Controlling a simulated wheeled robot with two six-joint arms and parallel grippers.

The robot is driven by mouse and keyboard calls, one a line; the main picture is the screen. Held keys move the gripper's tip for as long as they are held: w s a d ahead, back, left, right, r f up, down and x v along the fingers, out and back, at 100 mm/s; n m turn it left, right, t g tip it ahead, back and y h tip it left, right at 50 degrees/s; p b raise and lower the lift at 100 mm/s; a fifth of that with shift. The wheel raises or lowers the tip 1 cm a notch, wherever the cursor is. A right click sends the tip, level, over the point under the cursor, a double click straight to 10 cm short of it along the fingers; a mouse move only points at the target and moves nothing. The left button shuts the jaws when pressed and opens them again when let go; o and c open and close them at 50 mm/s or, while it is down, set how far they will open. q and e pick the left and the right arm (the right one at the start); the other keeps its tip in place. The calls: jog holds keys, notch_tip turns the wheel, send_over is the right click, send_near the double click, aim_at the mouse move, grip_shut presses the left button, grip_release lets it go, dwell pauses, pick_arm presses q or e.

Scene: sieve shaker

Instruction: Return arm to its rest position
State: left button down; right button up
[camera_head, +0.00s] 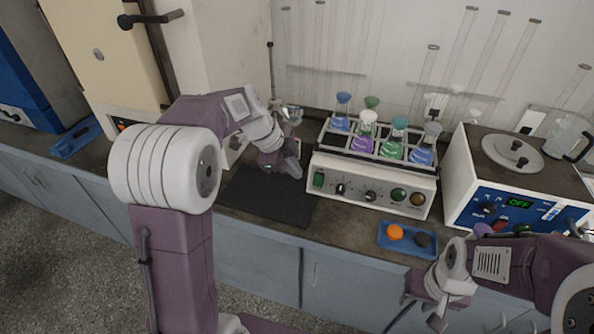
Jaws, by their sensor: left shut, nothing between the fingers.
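My left arm comes in from the lower left and bends over the worktop. Its gripper (290,168) is shut and empty, above the back right part of a black mat (262,197), just left of the shaker (372,187). My right arm comes in from the right edge. Its gripper (424,304) hangs in front of the counter's front edge, below a small blue tray (384,245). The right fingers are small and partly turned away, so I cannot tell their opening. No object shows in the right gripper.
The shaker carries several flasks with coloured liquid (363,143). A white device with a lit OFF display (519,203) stands to its right. The tray holds an orange ball (395,232) and a dark one (423,239). A glass vessel (291,114) is behind my left gripper.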

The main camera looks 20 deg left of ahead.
pick_arm(q)
jog(key=shift+w, duration=0.15)
